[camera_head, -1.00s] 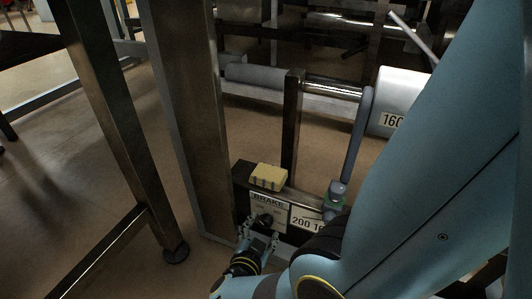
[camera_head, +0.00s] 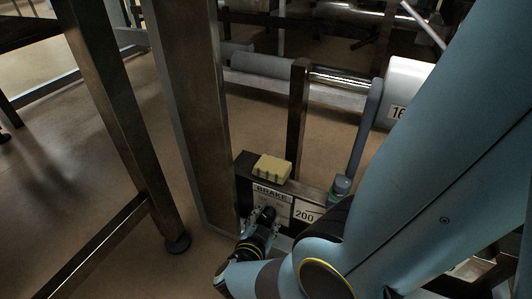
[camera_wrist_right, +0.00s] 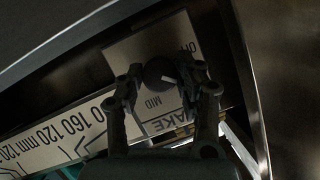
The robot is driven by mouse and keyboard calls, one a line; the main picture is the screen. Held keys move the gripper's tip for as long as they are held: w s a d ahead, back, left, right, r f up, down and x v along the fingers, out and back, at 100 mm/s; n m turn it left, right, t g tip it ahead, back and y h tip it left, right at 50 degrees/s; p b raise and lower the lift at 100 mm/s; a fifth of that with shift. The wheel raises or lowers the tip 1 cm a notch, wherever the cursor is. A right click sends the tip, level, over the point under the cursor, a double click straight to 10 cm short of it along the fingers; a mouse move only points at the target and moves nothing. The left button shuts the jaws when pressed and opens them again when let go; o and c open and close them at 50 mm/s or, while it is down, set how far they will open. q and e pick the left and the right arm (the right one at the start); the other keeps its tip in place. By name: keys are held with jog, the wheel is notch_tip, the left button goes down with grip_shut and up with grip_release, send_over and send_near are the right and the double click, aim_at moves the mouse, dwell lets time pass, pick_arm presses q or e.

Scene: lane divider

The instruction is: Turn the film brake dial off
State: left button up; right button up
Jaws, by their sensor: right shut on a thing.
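The film brake dial (camera_head: 268,213) is a dark round knob on a white plate marked BRAKE (camera_head: 273,194), low on the machine frame. In the right wrist view the dial (camera_wrist_right: 158,70) carries a short white pointer mark that points right. OFF is printed to its upper right and MID below it. My right gripper (camera_head: 262,218) is at the plate with its fingers on either side of the dial. In the wrist view the gripper (camera_wrist_right: 166,82) is shut on the dial, one finger on each side. My left gripper is not in view.
A yellow block (camera_head: 272,168) sits on the frame just above the brake plate. A scale plate reading 200 (camera_head: 306,213) is right beside it. A steel upright (camera_head: 188,110) stands close on the left. Rollers (camera_head: 263,65) lie behind. Open floor shows left of the upright.

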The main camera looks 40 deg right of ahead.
jog(key=shift+c, duration=1)
jog(key=shift+w+n+g, duration=0.15)
jog(key=shift+n+g, duration=0.25)
jog(key=shift+n, duration=0.2)
jog(key=shift+n+g+h, duration=0.3)
jog(key=shift+n+g, duration=0.3)
jog(key=shift+n, duration=0.2)
jog(key=o, duration=1.1)
jog(key=shift+o, duration=0.2)
jog(key=shift+a, duration=0.1)
